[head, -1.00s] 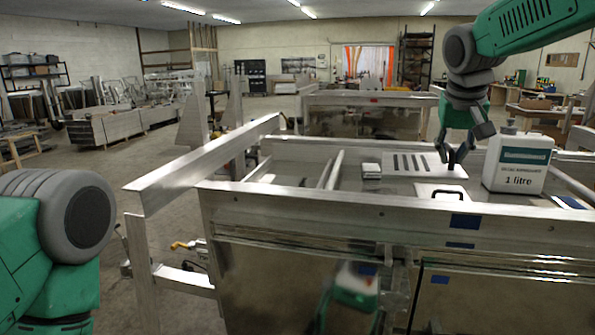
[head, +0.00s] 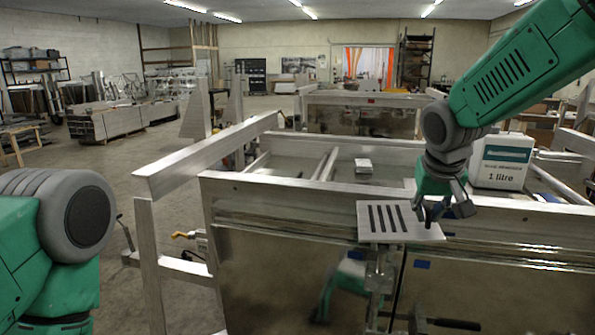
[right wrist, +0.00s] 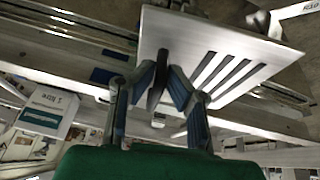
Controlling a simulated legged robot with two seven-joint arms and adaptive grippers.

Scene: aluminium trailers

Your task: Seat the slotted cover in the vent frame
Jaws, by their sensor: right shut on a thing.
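The slotted cover (head: 385,217) is a pale flat plate with several dark parallel slots. It is held roughly level, in front of the trailer's top rail, and also fills the upper right of the right wrist view (right wrist: 190,37). My right gripper (head: 431,214) is shut at the cover's right part; in the right wrist view its blue-padded fingers (right wrist: 163,78) close around a dark upright piece on the plate. I cannot pick out the vent frame for certain. My left gripper is outside the view; only my left arm shows at the left.
The trailer's top rail (head: 290,191) runs behind the cover, above shiny front panels (head: 270,270). A white 1 litre container (head: 502,162) stands behind my right gripper. Open floor is at the left.

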